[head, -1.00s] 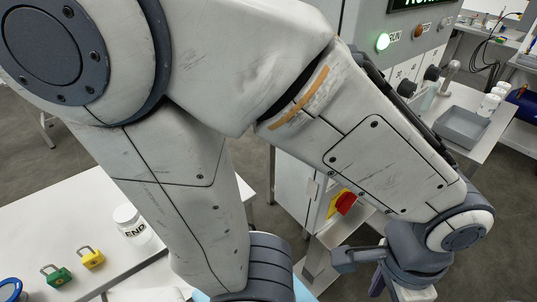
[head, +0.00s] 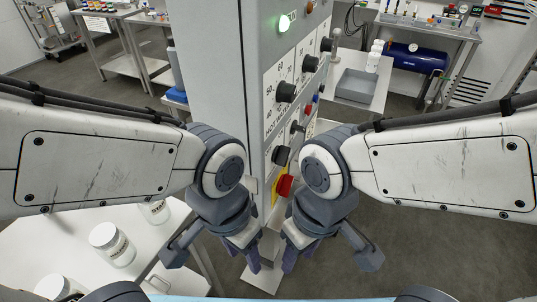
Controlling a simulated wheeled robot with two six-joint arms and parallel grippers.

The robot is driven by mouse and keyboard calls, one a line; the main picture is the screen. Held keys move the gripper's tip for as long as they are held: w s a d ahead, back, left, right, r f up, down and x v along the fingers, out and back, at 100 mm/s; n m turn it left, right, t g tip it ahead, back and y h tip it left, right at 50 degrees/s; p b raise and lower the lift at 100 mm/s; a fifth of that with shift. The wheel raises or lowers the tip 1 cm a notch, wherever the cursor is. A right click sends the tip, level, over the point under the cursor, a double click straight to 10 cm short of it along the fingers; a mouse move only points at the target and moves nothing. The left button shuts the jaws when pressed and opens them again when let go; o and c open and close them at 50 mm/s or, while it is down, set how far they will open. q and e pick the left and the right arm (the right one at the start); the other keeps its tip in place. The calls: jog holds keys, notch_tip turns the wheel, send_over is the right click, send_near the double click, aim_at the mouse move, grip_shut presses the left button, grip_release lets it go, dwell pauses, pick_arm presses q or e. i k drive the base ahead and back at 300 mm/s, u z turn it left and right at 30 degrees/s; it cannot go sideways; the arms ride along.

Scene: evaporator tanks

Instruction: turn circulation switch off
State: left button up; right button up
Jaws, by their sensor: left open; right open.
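The grey control cabinet (head: 212,60) stands in the middle, its narrow panel (head: 272,118) facing right and seen at a steep angle. The panel carries black knobs, a larger one (head: 286,92) on a scale and two further back (head: 310,63) (head: 326,44). Lower are a black switch knob (head: 281,155) and another (head: 296,127). Their labels are too small to read, so I cannot tell which is the circulation switch. My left gripper (head: 212,262) is open and empty, below and left of the panel. My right gripper (head: 329,262) is open and empty, below and right of it.
A red handle on a yellow plate (head: 284,186) sits low on the panel between my arms. A green lamp (head: 284,24) glows above. A white table with jars (head: 112,244) is at lower left. Floor at right is clear.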

aim_at(281, 154)
jog(key=z, duration=0.9)
jog(key=k, duration=0.35)
jog(key=u, duration=1.2)
